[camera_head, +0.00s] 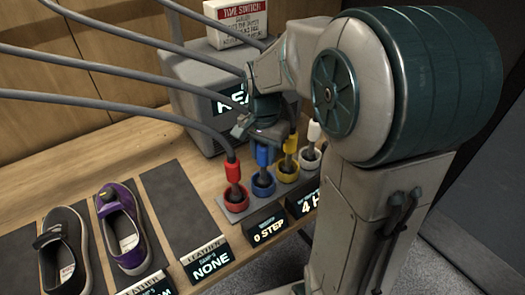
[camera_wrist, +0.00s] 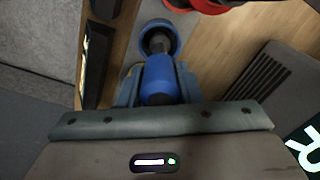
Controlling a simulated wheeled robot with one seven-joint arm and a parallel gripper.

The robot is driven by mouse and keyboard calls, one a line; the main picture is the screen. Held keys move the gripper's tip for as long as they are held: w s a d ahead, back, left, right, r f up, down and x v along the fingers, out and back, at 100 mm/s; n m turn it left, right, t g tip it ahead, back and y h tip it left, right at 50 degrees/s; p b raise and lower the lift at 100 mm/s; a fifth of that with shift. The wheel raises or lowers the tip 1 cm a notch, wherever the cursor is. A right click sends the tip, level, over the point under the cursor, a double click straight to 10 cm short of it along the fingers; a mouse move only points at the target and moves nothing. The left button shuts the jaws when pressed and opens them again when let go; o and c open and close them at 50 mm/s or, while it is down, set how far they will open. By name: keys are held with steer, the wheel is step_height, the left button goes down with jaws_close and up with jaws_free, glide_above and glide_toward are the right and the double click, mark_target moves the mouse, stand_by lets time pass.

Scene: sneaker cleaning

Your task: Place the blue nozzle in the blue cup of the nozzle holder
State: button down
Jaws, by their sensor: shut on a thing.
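The blue nozzle (camera_head: 265,156) points down, with its dark tip at the mouth of the blue cup (camera_head: 263,188) in the nozzle holder (camera_head: 236,213). My gripper (camera_head: 264,137) is shut on the nozzle's upper part, above the cup. In the wrist view, the nozzle (camera_wrist: 159,76) lies between my fingers (camera_wrist: 158,92). Its dark tip overlaps the opening of the blue cup (camera_wrist: 174,29). I cannot tell how deep the tip sits or whether it touches the cup. The nozzle's upper end is hidden by my gripper.
A red nozzle (camera_head: 232,171) stands in the red cup to the left. Yellow (camera_head: 290,144) and white (camera_head: 313,130) nozzles stand over their cups to the right. A grey machine (camera_head: 195,95) is behind. Hoses cross the upper left. Shoes (camera_head: 124,228) lie left.

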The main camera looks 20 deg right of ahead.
steer(key=shift+f, duration=0.25)
steer(key=c, duration=1)
jaws_free()
steer(key=shift+r, duration=0.1)
steer(key=shift+r, duration=0.15)
step_height(320, 180, up, 12)
steer(key=shift+f, duration=0.1)
steer(key=shift+s, duration=0.4)
steer(key=s+f+n+t, duration=0.1)
steer(key=s+f+n, duration=0.1)
steer(key=s+n, duration=0.1)
steer(key=s+f+n+t, duration=0.1)
steer(key=s+f+n, duration=0.2)
steer(key=s, duration=0.2)
steer(key=s+f+n+t, duration=0.1)
steer(key=s+f+n, duration=0.1)
steer(key=s, duration=0.3)
steer(key=shift+s+a+f+n, duration=0.1)
steer(key=shift+a+f+n, duration=0.05)
steer(key=shift+f+n, duration=0.3)
